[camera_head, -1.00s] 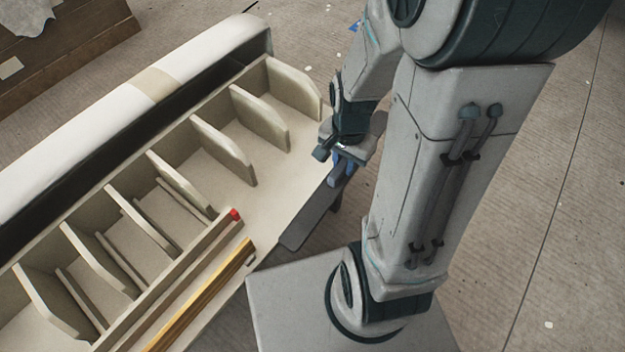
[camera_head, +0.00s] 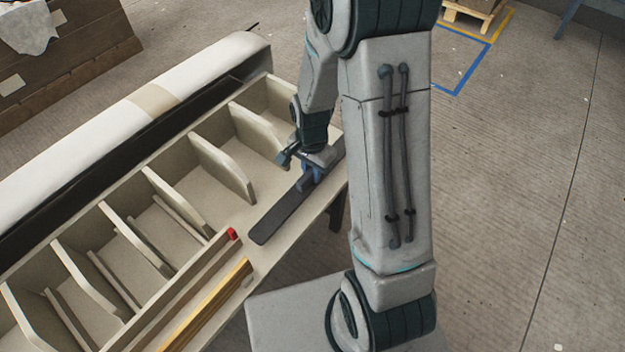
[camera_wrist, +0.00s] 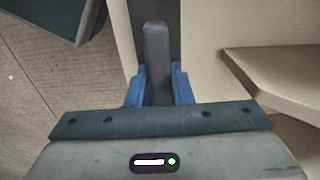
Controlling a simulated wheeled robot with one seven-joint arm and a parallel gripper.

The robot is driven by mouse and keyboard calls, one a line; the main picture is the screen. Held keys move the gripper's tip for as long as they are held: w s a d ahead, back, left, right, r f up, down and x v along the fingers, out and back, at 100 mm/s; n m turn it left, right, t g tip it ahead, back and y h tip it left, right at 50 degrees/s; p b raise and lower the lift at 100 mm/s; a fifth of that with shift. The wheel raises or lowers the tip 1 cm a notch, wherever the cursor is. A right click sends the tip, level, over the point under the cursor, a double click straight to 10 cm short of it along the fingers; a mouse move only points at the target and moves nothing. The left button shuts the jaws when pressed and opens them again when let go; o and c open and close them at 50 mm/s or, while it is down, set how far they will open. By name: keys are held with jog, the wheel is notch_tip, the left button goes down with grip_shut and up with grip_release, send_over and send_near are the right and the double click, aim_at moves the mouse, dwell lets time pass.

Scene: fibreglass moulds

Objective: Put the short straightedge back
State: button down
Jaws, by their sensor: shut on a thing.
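The short straightedge is a flat dark grey bar (camera_head: 276,220) with a raised grip along its middle. My gripper (camera_head: 313,177) is shut on it, with blue fingers on both sides of the grip. In the wrist view the gripper (camera_wrist: 158,88) shows its blue fingers pressed against the dark grip of the straightedge (camera_wrist: 155,45). The bar lies along the front edge of the pale bench (camera_head: 262,252), over the bare strip before the dividers. I cannot tell whether it touches the surface. Its far end is partly hidden by my gripper.
Upright dividers (camera_head: 222,165) form several compartments behind the bar, some with thin slats. A long beam with a red end (camera_head: 232,234) and a yellow bar (camera_head: 215,300) lie to the left. A white roll (camera_head: 205,70) runs along the back.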

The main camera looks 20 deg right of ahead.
aim_at(311, 179)
jog(key=shift+f+b, duration=0.6)
jog(key=shift+f, duration=1.35)
jog(key=shift+f, duration=0.2)
jog(key=c, duration=1.3)
grip_release()
jog(key=shift+r, duration=0.1)
